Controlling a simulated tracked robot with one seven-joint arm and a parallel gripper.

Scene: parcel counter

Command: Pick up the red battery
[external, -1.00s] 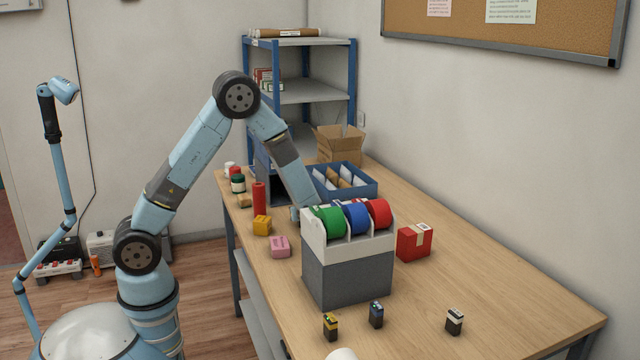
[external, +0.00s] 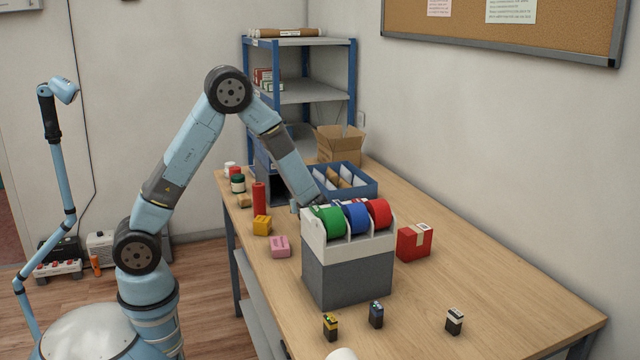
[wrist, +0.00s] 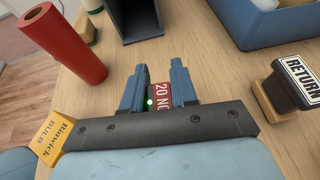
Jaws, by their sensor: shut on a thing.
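My gripper (wrist: 160,82) is shut on the red battery (wrist: 162,96), whose red face with white lettering and a dark part show between the two blue fingers in the wrist view. A small bright green spot shows beside the lettering. In the external view the battery is hidden behind the tape dispenser (external: 347,275), and only a small part of my gripper (external: 295,207) shows at its left edge. I cannot tell how far the battery is from the table.
A red cylinder (external: 259,197), a yellow box (external: 262,225) and a pink block (external: 280,246) stand left of the dispenser. A RETURN stamp (wrist: 300,82) is right of my gripper. A blue tray (external: 365,187) lies behind.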

